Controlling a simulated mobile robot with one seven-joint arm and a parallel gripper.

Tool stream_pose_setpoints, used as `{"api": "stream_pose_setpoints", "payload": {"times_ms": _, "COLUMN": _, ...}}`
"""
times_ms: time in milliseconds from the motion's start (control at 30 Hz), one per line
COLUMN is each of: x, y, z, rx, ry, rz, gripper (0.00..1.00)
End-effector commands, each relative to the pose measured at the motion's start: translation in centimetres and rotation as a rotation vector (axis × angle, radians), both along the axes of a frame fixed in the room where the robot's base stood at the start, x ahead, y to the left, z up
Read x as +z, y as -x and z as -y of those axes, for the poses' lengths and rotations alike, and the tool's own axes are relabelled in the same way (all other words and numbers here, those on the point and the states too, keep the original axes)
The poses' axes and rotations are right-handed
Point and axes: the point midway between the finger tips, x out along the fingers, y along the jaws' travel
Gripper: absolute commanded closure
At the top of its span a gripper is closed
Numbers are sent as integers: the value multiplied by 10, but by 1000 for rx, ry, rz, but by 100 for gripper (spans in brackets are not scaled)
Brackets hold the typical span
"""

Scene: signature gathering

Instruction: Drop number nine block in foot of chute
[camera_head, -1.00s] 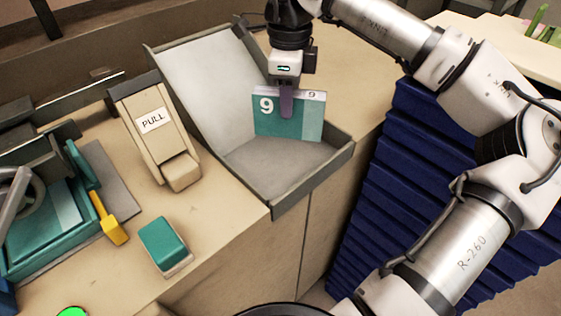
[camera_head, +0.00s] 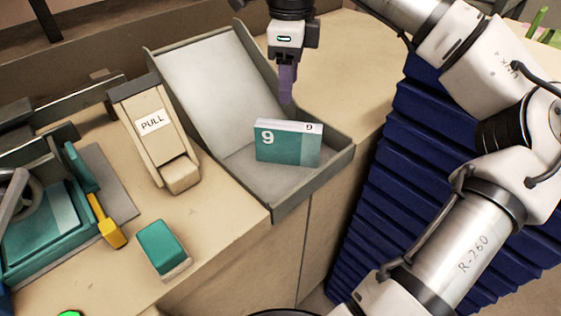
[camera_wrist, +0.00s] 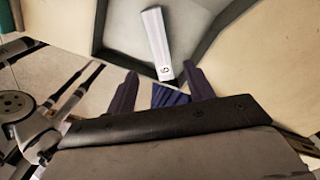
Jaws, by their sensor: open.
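The teal number nine block (camera_head: 285,146) with a white top stands upright on the flat foot of the grey chute (camera_head: 248,178). Its printed 9 faces the front. My gripper (camera_head: 287,98) is above the block, open and empty, with its purple fingers clear of it. In the wrist view, the block's white top (camera_wrist: 158,42) shows beyond the two spread fingertips of my gripper (camera_wrist: 161,80), inside the chute's grey walls (camera_wrist: 212,40).
A beige dispenser labelled PULL (camera_head: 153,122) stands left of the chute. A teal-topped block (camera_head: 163,247) lies on the counter in front. A teal press with a yellow handle (camera_head: 108,222) is at the left. Dark blue ribbed material (camera_head: 385,180) drops away at the right.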

Motion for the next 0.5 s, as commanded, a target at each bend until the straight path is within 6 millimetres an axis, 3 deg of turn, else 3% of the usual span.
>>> {"api": "stream_pose_setpoints", "payload": {"times_ms": 300, "x": 72, "y": 0, "z": 0, "rx": -2, "ry": 0, "rz": 2, "gripper": 48}}
{"api": "stream_pose_setpoints", "payload": {"times_ms": 500, "x": 90, "y": 0, "z": 0, "rx": 0, "ry": 0, "rz": 1, "gripper": 48}}
